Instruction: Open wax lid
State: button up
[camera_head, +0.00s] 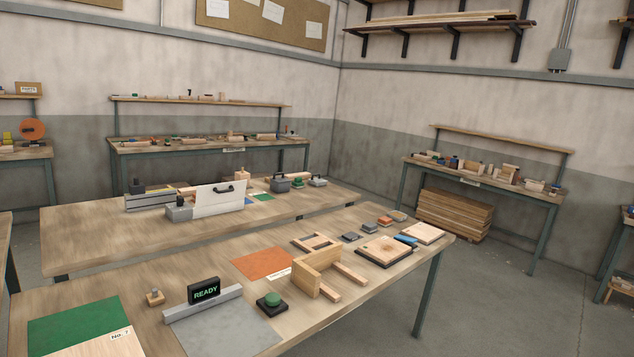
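No thing here is marked as wax, so I cannot tell which one bears the wax lid. Several small low blocks or tins stand in a row on the front bench: a grey one (350,237), a blue-grey one (370,227), an orange-brown one (385,220) and a tan one at the far end. On the bench behind, a grey box with a dark handle (281,184) looks closed. Beside it is a smaller grey box (317,182). A white panel with a black handle (218,199) stands upright by a grey block (180,211). My gripper is not in view.
The front bench (215,268) holds a READY sign (204,291), a green button (271,300), a wooden frame (319,273), wooden boards (384,249) and an orange mat (262,263). A gap separates it from the bench behind. Grey floor (482,292) is open at the right.

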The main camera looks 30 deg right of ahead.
aim_at(318, 180)
jog(key=z, duration=1.8)
jog(key=i, duration=6.85)
